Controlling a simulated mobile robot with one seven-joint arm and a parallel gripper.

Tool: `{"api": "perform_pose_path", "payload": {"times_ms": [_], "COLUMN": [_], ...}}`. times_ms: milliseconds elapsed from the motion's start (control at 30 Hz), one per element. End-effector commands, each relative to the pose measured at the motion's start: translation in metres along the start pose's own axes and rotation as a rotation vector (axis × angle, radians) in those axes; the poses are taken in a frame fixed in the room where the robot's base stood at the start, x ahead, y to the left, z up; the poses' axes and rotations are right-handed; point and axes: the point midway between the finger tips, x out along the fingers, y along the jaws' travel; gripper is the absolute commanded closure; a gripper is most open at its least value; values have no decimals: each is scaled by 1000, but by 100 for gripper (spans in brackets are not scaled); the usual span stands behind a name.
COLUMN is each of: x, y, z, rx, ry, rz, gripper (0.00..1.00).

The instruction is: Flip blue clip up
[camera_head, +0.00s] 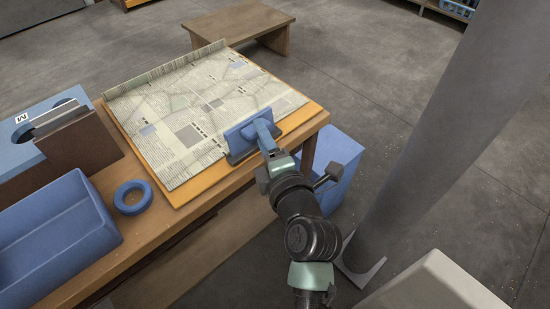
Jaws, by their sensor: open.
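The blue clip (241,133) sits at the near right edge of the orange-brown board (187,195), over the edge of a printed map sheet (200,115). A blue lever part stands out from the clip toward my arm. My gripper (270,148) is at this lever, at the right side of the clip. The arm comes in from the lower right. The fingertips are small and partly hidden by the wrist, so whether they touch the lever is unclear.
A wooden table (110,255) carries the board. A blue ring (133,197) and a blue bin (50,235) stand to the left. A dark brown block (80,150) is behind the bin. A blue box (338,160) stands on the floor beyond the table's right end, near a grey column (440,130).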

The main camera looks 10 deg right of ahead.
Motion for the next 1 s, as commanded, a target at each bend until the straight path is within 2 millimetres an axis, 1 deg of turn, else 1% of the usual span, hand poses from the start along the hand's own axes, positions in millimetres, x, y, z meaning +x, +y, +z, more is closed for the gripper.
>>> {"api": "perform_pose_path", "payload": {"times_ms": [300, 400, 500, 600, 700, 1000], "x": [-68, -87, -101, -110, -115, -115], "y": [-2, -2, -2, -1, 0, 0], "z": [-1, 0, 0, -1, 0, 0], "rx": [0, 0, 0, 0, -1, -1], "ry": [-1, -1, 0, 1, 1, 2], "rz": [-1, -2, -2, -1, -1, -1], "gripper": [52, 52, 52, 52, 52, 52]}}
